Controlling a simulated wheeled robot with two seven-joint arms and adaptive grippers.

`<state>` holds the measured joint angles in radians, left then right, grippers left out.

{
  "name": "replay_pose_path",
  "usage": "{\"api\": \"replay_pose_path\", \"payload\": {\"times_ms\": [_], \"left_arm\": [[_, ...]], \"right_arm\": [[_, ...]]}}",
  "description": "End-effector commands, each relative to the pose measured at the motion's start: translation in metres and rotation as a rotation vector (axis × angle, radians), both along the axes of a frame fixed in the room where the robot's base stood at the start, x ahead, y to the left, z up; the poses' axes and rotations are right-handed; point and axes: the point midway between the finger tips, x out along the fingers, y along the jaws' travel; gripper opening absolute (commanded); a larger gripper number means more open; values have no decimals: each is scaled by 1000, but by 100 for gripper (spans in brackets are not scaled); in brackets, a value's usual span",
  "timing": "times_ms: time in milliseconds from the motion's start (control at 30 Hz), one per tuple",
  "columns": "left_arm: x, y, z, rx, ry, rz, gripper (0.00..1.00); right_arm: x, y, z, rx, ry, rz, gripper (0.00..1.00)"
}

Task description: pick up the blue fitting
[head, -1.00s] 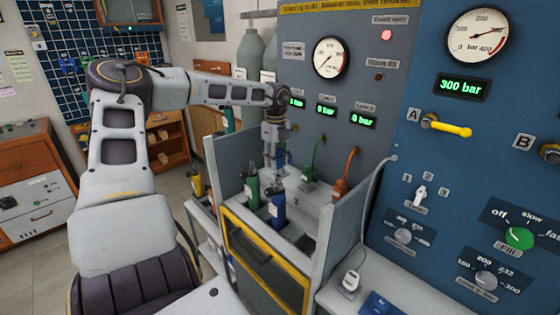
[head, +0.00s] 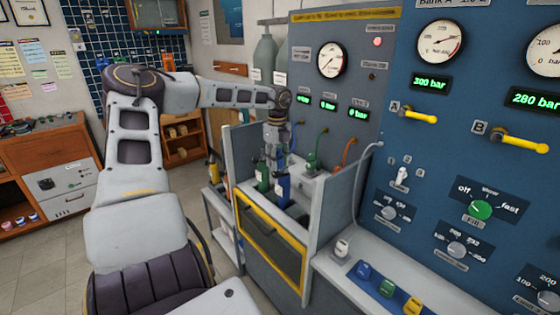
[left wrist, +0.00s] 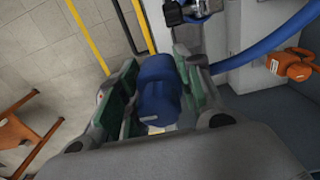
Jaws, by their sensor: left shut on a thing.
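The blue fitting (left wrist: 160,88) sits between the green-padded fingers of my left gripper (left wrist: 150,100) in the left wrist view. The gripper is shut on it. A blue hose (left wrist: 265,45) runs from behind the right finger to the upper right; where it joins is hidden. My right gripper is not in view.
An orange fitting (left wrist: 295,64) lies to the right. The grey side panel (head: 337,210) and yellow-framed door (head: 270,241) bound the bay.

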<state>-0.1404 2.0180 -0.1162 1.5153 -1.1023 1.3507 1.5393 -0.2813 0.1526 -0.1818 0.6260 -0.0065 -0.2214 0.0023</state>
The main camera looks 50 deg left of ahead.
Motion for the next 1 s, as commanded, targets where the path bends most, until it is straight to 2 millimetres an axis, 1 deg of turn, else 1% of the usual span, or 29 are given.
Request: {"api": "replay_pose_path", "payload": {"times_ms": [167, 400, 733, 867, 1000], "left_arm": [[-1, 2, 1, 0, -2, -1, 3], [-1, 3, 1, 0, -1, -1, 3], [-1, 3, 1, 0, -1, -1, 3], [0, 2, 1, 0, -2, -1, 3], [1, -1, 1, 0, -3, 2, 3]], "right_arm": [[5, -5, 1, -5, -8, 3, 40], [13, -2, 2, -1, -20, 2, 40], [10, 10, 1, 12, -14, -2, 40], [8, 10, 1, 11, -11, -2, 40], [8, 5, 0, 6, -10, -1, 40]]}}
